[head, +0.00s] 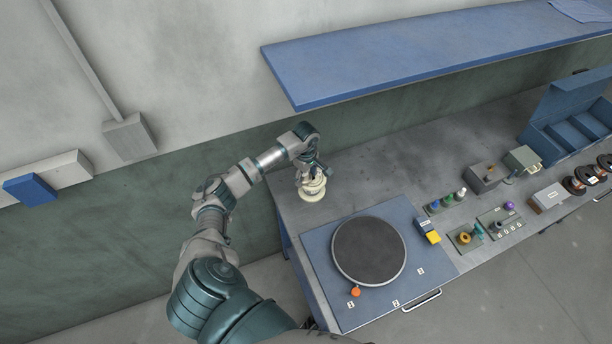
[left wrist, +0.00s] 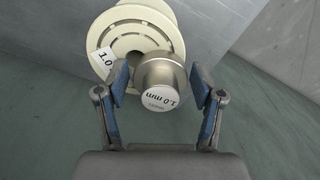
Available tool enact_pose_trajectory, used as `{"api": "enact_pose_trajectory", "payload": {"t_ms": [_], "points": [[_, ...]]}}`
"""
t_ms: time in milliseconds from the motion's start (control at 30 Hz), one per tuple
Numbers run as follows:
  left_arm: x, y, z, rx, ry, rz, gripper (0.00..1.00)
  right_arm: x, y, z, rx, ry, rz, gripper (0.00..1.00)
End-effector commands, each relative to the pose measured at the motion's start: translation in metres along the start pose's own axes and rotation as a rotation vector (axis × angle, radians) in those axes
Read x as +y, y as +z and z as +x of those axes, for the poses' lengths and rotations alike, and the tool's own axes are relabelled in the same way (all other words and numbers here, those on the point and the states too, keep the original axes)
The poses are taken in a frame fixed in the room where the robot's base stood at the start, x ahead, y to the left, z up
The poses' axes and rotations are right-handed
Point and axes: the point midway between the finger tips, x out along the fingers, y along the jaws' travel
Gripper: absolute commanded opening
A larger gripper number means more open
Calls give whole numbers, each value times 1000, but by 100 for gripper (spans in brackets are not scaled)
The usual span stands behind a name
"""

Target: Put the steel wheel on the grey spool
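The spool (head: 313,190), pale cream-grey, stands at the left end of the workbench. It fills the upper part of the left wrist view (left wrist: 118,25) and carries a "1.0" label. The steel wheel (left wrist: 160,75), a short metal cylinder with a "1.0 mm" label, overlaps the spool's lower right there; I cannot tell whether it rests on it. My left gripper (left wrist: 160,88) has its blue-padded fingers spread on either side of the wheel, with small gaps visible. In the head view my left gripper (head: 310,170) is right at the spool. My right gripper is not in view.
A blue panel with a dark round turntable (head: 369,250) and orange knob lies right of the spool. A blue shelf (head: 420,55) overhangs the bench's back.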

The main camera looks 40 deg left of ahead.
Motion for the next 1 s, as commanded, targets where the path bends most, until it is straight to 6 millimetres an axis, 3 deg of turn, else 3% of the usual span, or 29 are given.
{"api": "enact_pose_trajectory", "payload": {"t_ms": [467, 1000], "points": [[1, 2, -8, 2, 2, 0, 87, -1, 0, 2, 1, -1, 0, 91], [1, 1, -110, 0, 2, 1, 87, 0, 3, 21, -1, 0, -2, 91]]}}
